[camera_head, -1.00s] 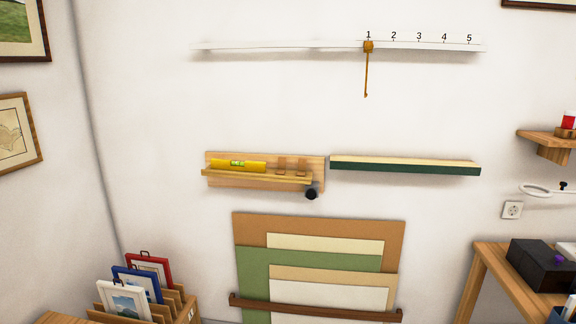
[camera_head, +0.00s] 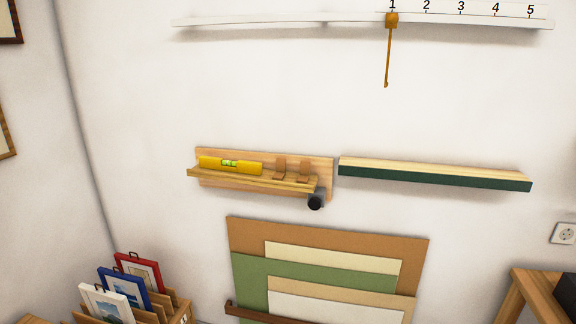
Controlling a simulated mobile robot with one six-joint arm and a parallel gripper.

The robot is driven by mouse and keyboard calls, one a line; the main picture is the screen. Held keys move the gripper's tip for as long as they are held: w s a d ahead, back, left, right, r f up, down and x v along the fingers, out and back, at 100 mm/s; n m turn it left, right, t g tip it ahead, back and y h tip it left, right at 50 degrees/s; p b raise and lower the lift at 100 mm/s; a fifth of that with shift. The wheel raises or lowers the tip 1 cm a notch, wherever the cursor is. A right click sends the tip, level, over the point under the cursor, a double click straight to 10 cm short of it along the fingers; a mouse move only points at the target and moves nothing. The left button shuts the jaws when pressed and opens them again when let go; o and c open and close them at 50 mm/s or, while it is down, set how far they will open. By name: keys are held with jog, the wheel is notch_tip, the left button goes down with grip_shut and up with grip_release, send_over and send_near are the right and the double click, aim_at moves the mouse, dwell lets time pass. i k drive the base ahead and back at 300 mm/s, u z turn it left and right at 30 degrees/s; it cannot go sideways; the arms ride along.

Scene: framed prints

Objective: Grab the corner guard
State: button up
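Two small brown angled pieces, which look like corner guards, sit on the wooden wall shelf (camera_head: 208,178). The left corner guard (camera_head: 280,168) and the right corner guard (camera_head: 303,170) stand side by side, slightly apart, on the right half of the shelf. A yellow spirit level (camera_head: 245,168) lies to their left on the same shelf. My gripper is out of view, so its state and its distance from the shelf do not show.
A black round knob (camera_head: 315,202) sticks out below the shelf's right end. A green-fronted ledge (camera_head: 430,178) is to the right. Above is a white numbered rail (camera_head: 280,24) with an orange hanging hook (camera_head: 388,55). Boards (camera_head: 240,235) stand below; small frames (camera_head: 125,290) sit lower left.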

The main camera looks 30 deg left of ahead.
aim_at(280, 173)
jog(key=i, duration=0.95)
jog(key=u, duration=4.15)
jog(key=i, duration=0.1)
jog(key=z, duration=2.6)
jog(key=k, duration=0.3)
jog(key=u, duration=2.45)
